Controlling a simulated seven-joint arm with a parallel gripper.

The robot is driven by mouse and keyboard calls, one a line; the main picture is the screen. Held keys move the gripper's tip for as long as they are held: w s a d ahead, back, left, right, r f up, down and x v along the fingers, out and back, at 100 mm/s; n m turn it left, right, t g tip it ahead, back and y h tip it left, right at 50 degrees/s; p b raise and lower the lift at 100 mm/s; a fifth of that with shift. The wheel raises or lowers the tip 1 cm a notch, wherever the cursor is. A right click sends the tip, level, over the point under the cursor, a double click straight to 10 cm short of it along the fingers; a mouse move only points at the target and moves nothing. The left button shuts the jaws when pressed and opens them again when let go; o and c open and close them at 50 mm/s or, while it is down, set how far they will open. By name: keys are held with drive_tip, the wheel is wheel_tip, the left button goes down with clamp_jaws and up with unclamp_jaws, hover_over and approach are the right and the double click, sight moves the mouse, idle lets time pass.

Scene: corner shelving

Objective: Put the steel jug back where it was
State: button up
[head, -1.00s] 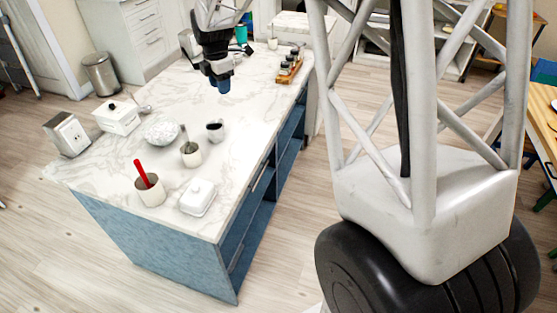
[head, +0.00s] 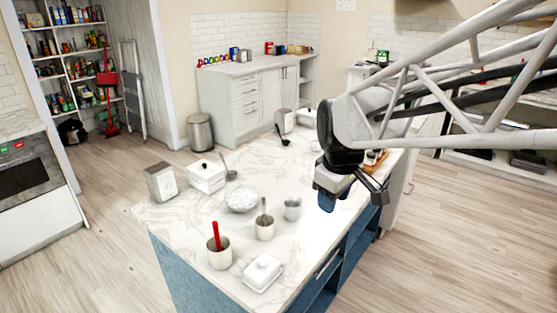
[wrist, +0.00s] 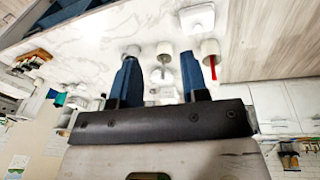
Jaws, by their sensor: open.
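The steel jug (head: 292,209) stands upright on the marble island top (head: 190,216), just right of a cream mug with a spoon in it (head: 265,228). My gripper (head: 352,198) is open and empty, to the right of the jug and apart from it, over the island's right side. In the wrist view my two blue fingers (wrist: 160,85) are spread wide. A small grey-white vessel, which looks like the jug (wrist: 132,51), shows beyond the left finger there, partly hidden by it. The mug also shows between the fingers (wrist: 164,50).
A wooden rack (head: 374,160) is behind my gripper. Bare marble lies behind the bowl.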

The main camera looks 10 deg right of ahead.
drive_tip(key=s+f+m, duration=0.2)
drive_tip(key=s+m, duration=0.5)
drive_tip(key=s, duration=0.8)
drive_tip(key=shift+s+a+f+m+t, duration=0.2)
drive_tip(key=shift+s+m+t, duration=0.1)
drive_tip(key=shift+s+m, duration=0.1)
